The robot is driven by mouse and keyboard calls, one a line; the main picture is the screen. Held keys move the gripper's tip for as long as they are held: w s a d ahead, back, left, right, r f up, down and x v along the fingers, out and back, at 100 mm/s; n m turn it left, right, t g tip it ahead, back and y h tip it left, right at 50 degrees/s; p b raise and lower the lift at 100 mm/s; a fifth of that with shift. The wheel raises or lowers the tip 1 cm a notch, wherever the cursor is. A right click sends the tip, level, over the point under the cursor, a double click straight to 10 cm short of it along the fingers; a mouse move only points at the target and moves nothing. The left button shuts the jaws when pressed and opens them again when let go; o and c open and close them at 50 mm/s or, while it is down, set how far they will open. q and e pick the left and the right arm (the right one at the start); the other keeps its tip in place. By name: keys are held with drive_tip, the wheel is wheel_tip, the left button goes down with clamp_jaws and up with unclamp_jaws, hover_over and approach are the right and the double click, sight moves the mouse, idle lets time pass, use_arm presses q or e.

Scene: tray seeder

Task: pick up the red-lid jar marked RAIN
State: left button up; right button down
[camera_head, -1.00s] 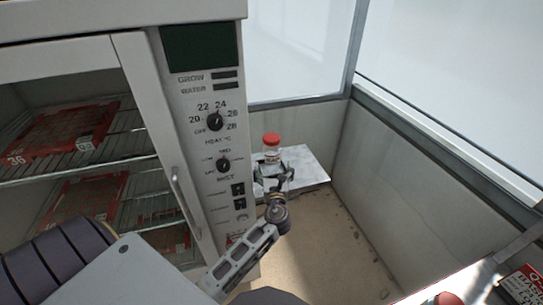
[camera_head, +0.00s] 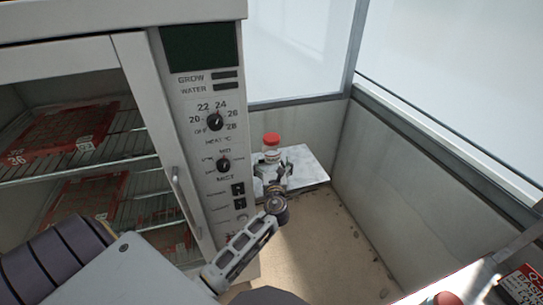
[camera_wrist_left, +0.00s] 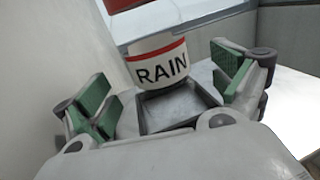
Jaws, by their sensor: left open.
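The jar (camera_head: 271,156) with a red lid stands upright on a small pale shelf (camera_head: 306,166) in the corner beside the cabinet. In the left wrist view its white label (camera_wrist_left: 160,66) reads RAIN, and part of the red lid shows at the top edge. My left gripper (camera_head: 274,176) is just in front of the jar. In the left wrist view my left gripper (camera_wrist_left: 160,88) is open, with its green-padded fingers on either side and the jar beyond and between them. I cannot tell whether either finger touches the jar. My right gripper is not in view.
A grey cabinet (camera_head: 206,160) with knobs and switches stands close on the left. A low wall (camera_head: 420,200) bounds the right side. A red-and-white box (camera_head: 522,284) is at the lower right.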

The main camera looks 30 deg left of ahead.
use_arm(q)
drive_tip(key=shift+x, duration=2.3)
drive_tip(key=c, duration=1.1)
